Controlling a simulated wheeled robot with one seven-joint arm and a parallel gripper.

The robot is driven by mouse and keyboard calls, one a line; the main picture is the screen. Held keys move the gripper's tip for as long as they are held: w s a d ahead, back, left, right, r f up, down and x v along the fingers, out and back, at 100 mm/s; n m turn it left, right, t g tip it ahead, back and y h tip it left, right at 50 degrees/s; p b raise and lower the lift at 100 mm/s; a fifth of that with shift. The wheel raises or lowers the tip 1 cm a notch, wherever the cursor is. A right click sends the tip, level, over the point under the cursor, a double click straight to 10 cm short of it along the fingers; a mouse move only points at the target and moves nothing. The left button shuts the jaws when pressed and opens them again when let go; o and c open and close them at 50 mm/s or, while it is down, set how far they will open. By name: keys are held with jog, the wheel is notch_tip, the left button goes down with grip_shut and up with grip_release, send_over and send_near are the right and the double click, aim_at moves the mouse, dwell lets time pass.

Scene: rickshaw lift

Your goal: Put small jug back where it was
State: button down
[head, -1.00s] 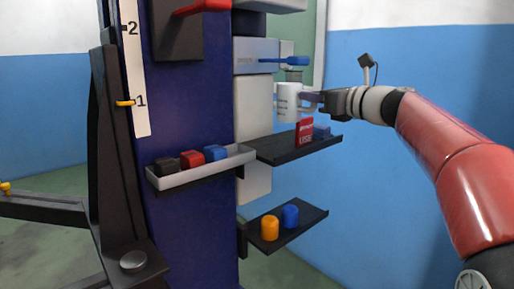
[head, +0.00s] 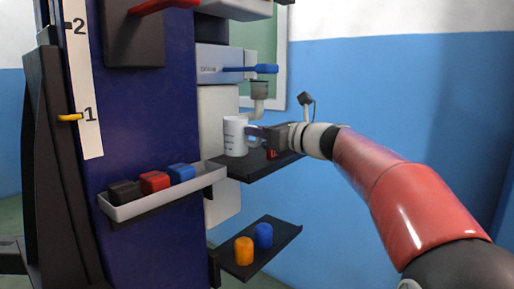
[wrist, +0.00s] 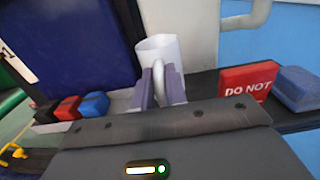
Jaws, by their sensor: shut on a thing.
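The small jug (head: 235,137) is white with dark marks on its side. In the head view it is upright at the left part of the upper dark shelf (head: 232,171). I cannot tell whether its base touches the shelf. My gripper (head: 254,136) comes from the right and is shut on the jug's handle. In the wrist view the jug (wrist: 160,50) shows its open rim, and the purple fingers of my gripper (wrist: 160,88) pinch the handle from both sides.
A red "DO NOT" block (wrist: 247,82) and a blue-grey block (wrist: 299,88) stand on the shelf to the right. A white tray (head: 150,207) holds black, red and blue pieces. A lower shelf (head: 270,250) holds orange and blue pieces. A grey pipe (head: 258,102) hangs just above the jug.

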jog(key=shift+f+b, duration=0.35)
jog(key=shift+f, duration=1.05)
jog(key=shift+f, duration=0.1)
jog(key=c, duration=1.4)
grip_release()
